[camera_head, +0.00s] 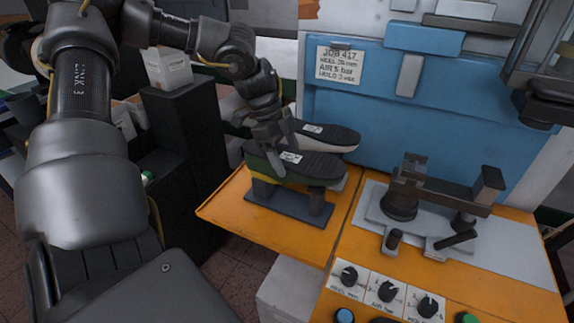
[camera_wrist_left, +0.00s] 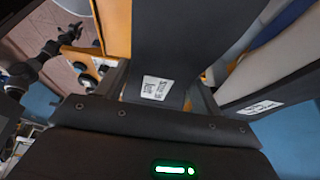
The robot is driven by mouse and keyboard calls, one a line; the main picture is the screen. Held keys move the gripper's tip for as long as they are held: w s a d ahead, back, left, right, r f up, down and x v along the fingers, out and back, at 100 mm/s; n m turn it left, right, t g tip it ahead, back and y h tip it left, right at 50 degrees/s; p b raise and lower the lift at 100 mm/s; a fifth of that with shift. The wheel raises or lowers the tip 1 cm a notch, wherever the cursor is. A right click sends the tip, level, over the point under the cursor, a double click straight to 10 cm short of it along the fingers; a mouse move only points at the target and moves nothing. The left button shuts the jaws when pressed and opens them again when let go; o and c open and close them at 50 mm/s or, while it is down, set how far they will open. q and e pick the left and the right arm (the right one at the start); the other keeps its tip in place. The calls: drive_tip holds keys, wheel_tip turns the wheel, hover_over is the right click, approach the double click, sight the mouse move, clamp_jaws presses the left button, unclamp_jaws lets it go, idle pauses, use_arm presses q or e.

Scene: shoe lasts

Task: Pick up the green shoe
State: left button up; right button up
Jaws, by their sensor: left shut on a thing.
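The green shoe (camera_head: 318,167) lies sole up, with a dark sole, a small white label and a green side near its left end. It sits at the dark two-post stand (camera_head: 290,207) on the orange table; I cannot tell whether it is lifted clear of the posts. My left gripper (camera_head: 277,160) reaches down from above and is shut on the shoe near its left part. In the left wrist view the dark sole (camera_wrist_left: 172,35) with its label runs between the fingers, and its sides are mostly hidden.
A pale shoe (camera_head: 340,137), also sole up, stands close behind. A metal clamp fixture (camera_head: 430,195) is to the right on a grey plate. Knobs (camera_head: 386,291) line the table's front. A blue machine panel (camera_head: 380,100) rises behind; black cabinets (camera_head: 185,150) stand left.

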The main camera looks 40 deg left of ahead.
use_arm(q)
drive_tip(key=shift+r, duration=0.1)
use_arm(e)
drive_tip(key=shift+d, duration=0.35)
